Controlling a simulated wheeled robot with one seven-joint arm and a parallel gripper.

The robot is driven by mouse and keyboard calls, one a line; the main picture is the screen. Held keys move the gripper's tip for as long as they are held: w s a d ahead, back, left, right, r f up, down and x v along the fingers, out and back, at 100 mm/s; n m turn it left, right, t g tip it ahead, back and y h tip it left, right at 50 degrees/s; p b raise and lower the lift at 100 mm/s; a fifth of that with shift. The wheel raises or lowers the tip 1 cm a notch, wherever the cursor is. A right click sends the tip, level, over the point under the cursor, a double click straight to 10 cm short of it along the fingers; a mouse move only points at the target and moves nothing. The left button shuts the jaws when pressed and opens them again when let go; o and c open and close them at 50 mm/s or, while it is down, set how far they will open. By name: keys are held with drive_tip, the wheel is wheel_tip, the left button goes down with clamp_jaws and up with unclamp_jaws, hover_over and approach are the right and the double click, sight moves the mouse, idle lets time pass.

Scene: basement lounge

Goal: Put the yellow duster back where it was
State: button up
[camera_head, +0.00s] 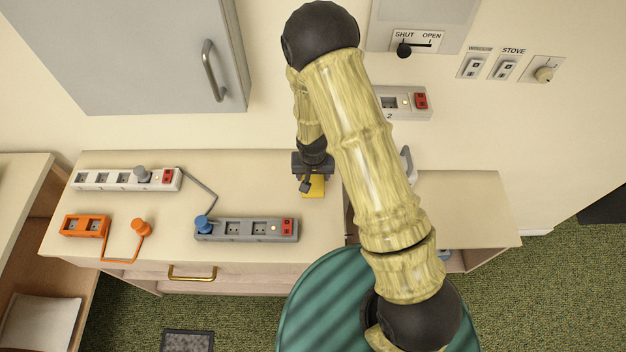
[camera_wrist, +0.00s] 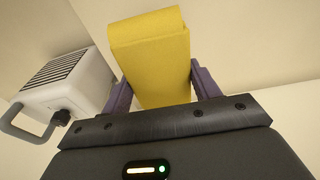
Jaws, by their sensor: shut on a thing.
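The yellow duster (camera_wrist: 155,62) is a folded yellow block between the two purple fingers of my gripper (camera_wrist: 160,85) in the wrist view. My gripper is shut on it. In the head view my gripper (camera_head: 311,182) is over the right part of the cream counter (camera_head: 250,175), with the yellow duster (camera_head: 314,187) showing below it. My gripper and arm hide part of the duster there. I cannot tell whether the duster touches the counter.
A white power strip (camera_head: 110,179), an orange socket block (camera_head: 86,226) and a grey power strip (camera_head: 245,229) with plugs and cords lie left of my gripper. A white vented box (camera_wrist: 70,83) with a handle shows in the wrist view. A grey cabinet (camera_head: 150,50) hangs behind the counter.

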sight(313, 182)
drive_tip(key=shift+f+p, duration=0.55)
drive_tip(key=shift+f, duration=1.5)
drive_tip(key=shift+f, duration=0.2)
drive_tip(key=o, duration=0.9)
drive_tip(key=shift+o, duration=0.2)
drive_tip(key=shift+r, duration=0.3)
drive_tip(key=shift+s+r+b, duration=0.3)
drive_tip(key=shift+r+b, duration=0.25)
drive_tip(key=shift+r, duration=1.4)
drive_tip(key=shift+s+r+b, duration=0.3)
drive_tip(key=shift+r+b, duration=0.2)
drive_tip(key=shift+r, duration=1.45)
drive_tip(key=shift+s+r+b, duration=0.3)
drive_tip(key=shift+r+b, duration=0.25)
drive_tip(key=shift+r, duration=1.4)
